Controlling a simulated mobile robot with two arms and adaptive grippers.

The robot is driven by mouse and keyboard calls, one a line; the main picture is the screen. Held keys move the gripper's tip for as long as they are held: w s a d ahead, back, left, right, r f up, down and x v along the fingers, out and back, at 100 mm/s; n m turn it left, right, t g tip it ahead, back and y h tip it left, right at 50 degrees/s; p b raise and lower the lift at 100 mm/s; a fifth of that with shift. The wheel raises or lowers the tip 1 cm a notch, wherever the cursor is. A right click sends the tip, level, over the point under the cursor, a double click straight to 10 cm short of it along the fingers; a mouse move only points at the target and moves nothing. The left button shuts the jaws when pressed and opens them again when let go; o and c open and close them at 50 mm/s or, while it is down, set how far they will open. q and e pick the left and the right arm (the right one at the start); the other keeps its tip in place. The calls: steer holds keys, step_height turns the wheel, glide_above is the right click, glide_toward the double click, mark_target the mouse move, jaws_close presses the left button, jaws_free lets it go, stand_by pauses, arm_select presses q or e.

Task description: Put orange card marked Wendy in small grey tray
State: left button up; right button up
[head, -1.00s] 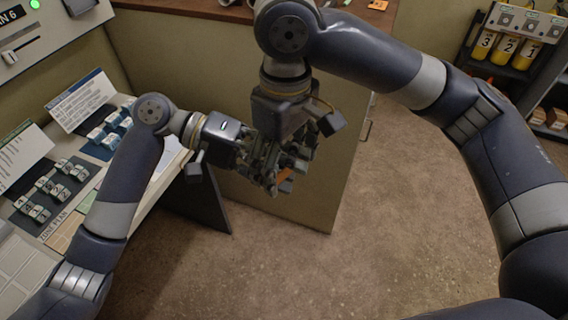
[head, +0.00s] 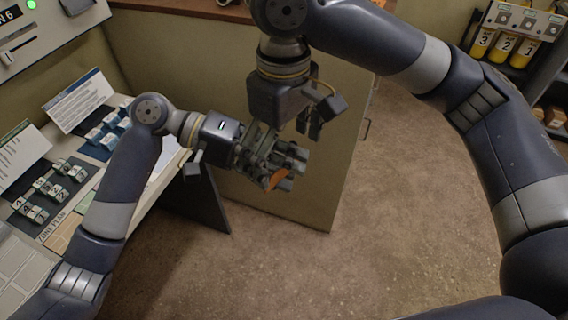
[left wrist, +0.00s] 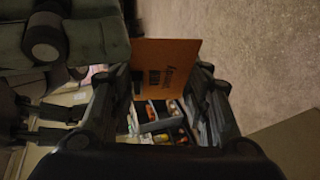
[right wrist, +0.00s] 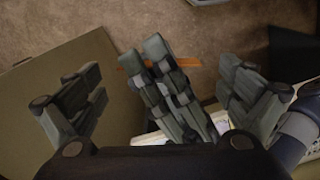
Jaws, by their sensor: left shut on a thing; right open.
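My left gripper (head: 282,172) is shut on the orange card (head: 277,179), held in the air in front of the beige cabinet panel. In the left wrist view the card (left wrist: 165,62) stands up between the fingers (left wrist: 160,98) and bears dark print too small to read. My right gripper (head: 290,132) is open, just above and behind the left one. In the right wrist view, its spread fingers (right wrist: 160,95) have the left gripper's fingers between them, with card edges showing on both sides.
The sloped console (head: 75,210) with blocks and paper sheets is at the left. The beige cabinet panel (head: 300,190) stands behind the grippers. A dark rack with yellow numbered canisters (head: 503,48) is at the far right. The floor (head: 370,240) is open in front.

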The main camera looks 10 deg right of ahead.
step_height(320, 180, up, 9)
steer(key=w+a+f+m+t+y, duration=0.15)
steer(key=w+f+y, duration=0.25)
steer(key=w+f, duration=0.5)
steer(key=w+f+m+y, duration=0.3)
steer(key=w+f, duration=0.4)
steer(key=w, duration=0.4)
steer(key=w+d+f+m+t+h, duration=0.15)
steer(key=d+f, duration=0.25)
steer(key=f, duration=1.1)
steer(key=d+f+m+t, duration=0.1)
steer(key=d+f+m, duration=0.15)
steer(key=f, duration=1.15)
steer(key=s+d+f+h, duration=0.2)
steer(key=s+d+f, duration=0.2)
steer(key=s+f, duration=0.65)
steer(key=s+d+f+h, duration=0.2)
steer(key=s+d+f, duration=0.45)
steer(key=f, duration=0.75)
steer(key=s+f+n+g, duration=0.1)
steer(key=s+f, duration=0.3)
steer(key=s, duration=0.8)
steer(key=s+d+f+n+g+h, duration=0.1)
steer(key=s+f, duration=0.3)
steer(key=s, duration=0.9)
steer(key=s+d+f+n+g, duration=0.1)
steer(key=s+f, duration=0.3)
steer(key=s, duration=0.9)
